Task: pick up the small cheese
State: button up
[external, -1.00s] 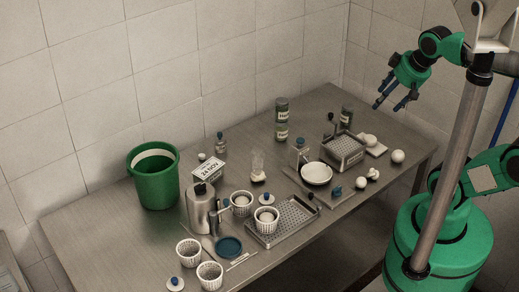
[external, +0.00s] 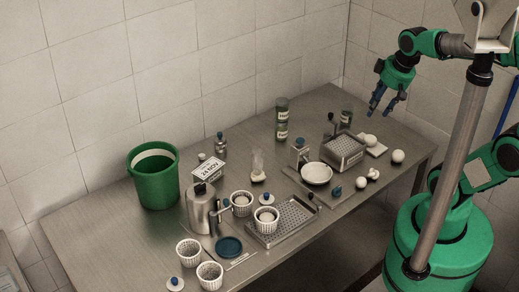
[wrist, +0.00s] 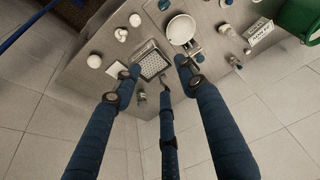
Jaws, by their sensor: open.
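Several rounded white pieces lie on the right part of the table. One ball (external: 397,156) sits near the right edge and shows in the wrist view (wrist: 94,61). Another (external: 370,139) rests on a pale flat square, also in the wrist view (wrist: 117,69). Two smaller pieces (external: 373,174) (external: 361,182) lie close together nearer the front; the wrist view shows them too (wrist: 120,34) (wrist: 135,20). I cannot tell for sure which is the small cheese. My gripper (external: 382,108) is open and empty, pointing down above the table's right part; its blue fingers spread in the wrist view (wrist: 158,75).
A perforated metal basket (external: 345,152) stands left of the white pieces, with a white bowl (external: 316,173) and a dark jar (external: 346,117) near it. Perforated cups, a tray (external: 283,220) and a green bucket (external: 155,180) stand further left. The back right corner is clear.

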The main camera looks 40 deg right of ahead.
jog(key=w+d+f+n+g+y, duration=0.1)
jog(key=w+d+f+g, duration=0.1)
jog(key=f, duration=0.9)
jog(key=w+d+f+n+g+y, duration=0.1)
jog(key=d+f, duration=0.3)
jog(key=f, duration=0.7)
jog(key=shift+w+d+g, duration=0.2)
jog(key=shift+w+g, duration=0.5)
jog(key=shift+w, duration=0.05)
jog(key=shift+f, duration=0.15)
jog(key=b, duration=0.2)
send_over(360, 177)
jog(key=shift+w+d+f, duration=0.1)
jog(key=shift+d+f, duration=0.05)
jog(key=shift+f, duration=1.25)
jog(key=shift+w+d+f, duration=0.1)
jog(key=shift+d+f, duration=0.05)
jog(key=shift+f, duration=1.2)
jog(key=shift+d+f, duration=0.15)
jog(key=shift+f, duration=1.25)
jog(key=shift+s+a+f+b, duration=0.1)
jog(key=shift+a+f+b, duration=0.1)
jog(key=shift+f, duration=0.65)
jog(key=shift+a+f+b, duration=0.15)
jog(key=shift+f+b, duration=0.1)
jog(key=shift+f, duration=0.6)
jog(key=shift+s+a+f+b, duration=0.1)
jog(key=shift+a+f+b, duration=0.1)
jog(key=shift+f, duration=0.65)
